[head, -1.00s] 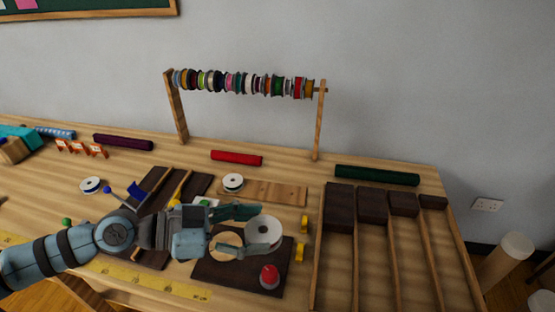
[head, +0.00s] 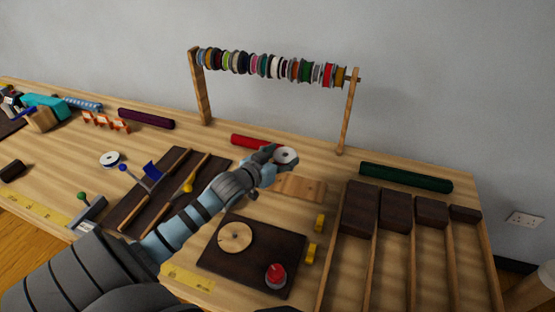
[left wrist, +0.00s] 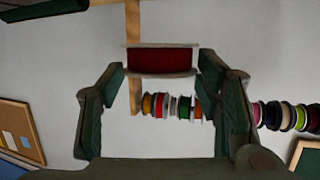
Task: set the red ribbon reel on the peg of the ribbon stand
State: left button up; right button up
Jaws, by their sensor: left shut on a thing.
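The red ribbon reel (left wrist: 162,60) shows dark red ribbon between pale flanges in the left wrist view. My left gripper (left wrist: 160,72) is shut on it, one finger at each side. In the head view the reel (head: 287,156) turns its white face with a central hole toward me, held above the table in front of the stand. The ribbon stand (head: 348,118) has two wooden posts and a rod full of coloured reels (head: 262,65). The rod's end (head: 355,79) sticks out past the right post. My right gripper is not in view.
A red roll (head: 248,141) and a dark green roll (head: 405,178) lie near the stand's foot. A dark board (head: 240,262) with a wooden disc (head: 235,237) and a red-topped piece (head: 275,274) lies in front. Dark-blocked compartments (head: 375,265) fill the right.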

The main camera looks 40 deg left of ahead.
pick_arm(q)
jog(key=w+a+f+n+y, duration=0.1)
jog(key=a+f+n+y, duration=0.1)
jog(key=f+y, duration=0.1)
jog(key=shift+w+a+n+g+y, duration=0.15)
jog(key=shift+w+n+g+y, duration=0.15)
jog(key=shift+w+n+g, duration=0.1)
jog(key=shift+s+a+f+b, duration=0.1)
jog(key=shift+f+b, duration=0.25)
jog(key=shift+b, duration=0.2)
jog(key=b, duration=0.7)
send_over(277, 185)
notch_tip(277, 185, down, 6)
jog(key=shift+f, duration=0.8)
jog(key=o, duration=1.1)
